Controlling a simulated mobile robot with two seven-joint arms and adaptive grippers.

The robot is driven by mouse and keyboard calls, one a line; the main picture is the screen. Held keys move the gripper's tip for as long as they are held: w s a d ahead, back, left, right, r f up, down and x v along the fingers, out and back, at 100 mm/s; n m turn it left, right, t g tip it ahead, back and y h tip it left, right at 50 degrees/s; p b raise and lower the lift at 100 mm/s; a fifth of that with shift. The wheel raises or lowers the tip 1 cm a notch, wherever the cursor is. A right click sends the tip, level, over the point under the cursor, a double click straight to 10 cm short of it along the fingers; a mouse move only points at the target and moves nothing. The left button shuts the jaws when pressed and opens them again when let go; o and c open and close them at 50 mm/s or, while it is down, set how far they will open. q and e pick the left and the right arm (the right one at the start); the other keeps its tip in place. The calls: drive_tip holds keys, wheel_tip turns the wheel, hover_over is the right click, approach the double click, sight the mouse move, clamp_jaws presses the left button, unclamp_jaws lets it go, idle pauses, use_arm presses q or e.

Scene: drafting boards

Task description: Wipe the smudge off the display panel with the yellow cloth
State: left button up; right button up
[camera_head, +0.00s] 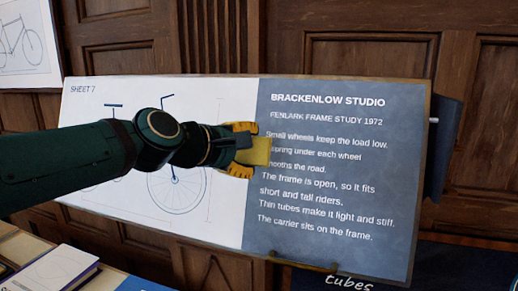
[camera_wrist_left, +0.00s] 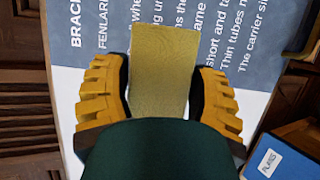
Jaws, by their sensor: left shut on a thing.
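The display panel (camera_head: 404,165) stands tilted in the head view, with a white bicycle drawing on its left and grey-blue printed text on its right; part of it also shows in the left wrist view (camera_wrist_left: 258,75). My left gripper (camera_head: 248,150) has yellow ridged fingers and is shut on the yellow cloth (camera_head: 261,152). The cloth is at the left edge of the text area, covering the starts of some lines; whether it touches the panel I cannot tell. The cloth sticks out between the fingers in the left wrist view (camera_wrist_left: 165,65). I cannot make out a smudge; the gripper and cloth hide part of the surface. My right gripper is out of view.
Dark wood panelling (camera_head: 285,40) stands behind the panel. A book (camera_head: 55,270) lies at the lower left. A blue box (camera_wrist_left: 285,155) with a white label shows at the lower right in the left wrist view. Another framed bicycle drawing (camera_head: 25,45) is at the upper left.

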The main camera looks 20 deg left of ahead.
sight(283, 147)
use_arm(q)
drive_tip(key=shift+w, duration=0.2)
drive_tip(key=w, duration=0.6)
drive_tip(key=shift+w+d+f, duration=0.15)
drive_tip(key=shift+w+f, duration=0.15)
drive_tip(key=shift+f, duration=0.1)
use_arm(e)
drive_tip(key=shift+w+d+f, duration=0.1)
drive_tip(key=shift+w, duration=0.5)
use_arm(q)
drive_tip(key=shift+w+f, duration=0.2)
drive_tip(key=shift+w, duration=0.3)
drive_tip(key=shift+w+f, duration=0.15)
drive_tip(key=shift+w, duration=0.3)
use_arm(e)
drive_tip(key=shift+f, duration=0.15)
use_arm(q)
drive_tip(key=shift+d, duration=0.15)
drive_tip(key=d+p, duration=0.2)
drive_tip(key=d, duration=0.1)
drive_tip(key=shift+s+d+r, duration=0.1)
drive_tip(key=shift+s+r, duration=0.05)
drive_tip(key=shift+d, duration=0.3)
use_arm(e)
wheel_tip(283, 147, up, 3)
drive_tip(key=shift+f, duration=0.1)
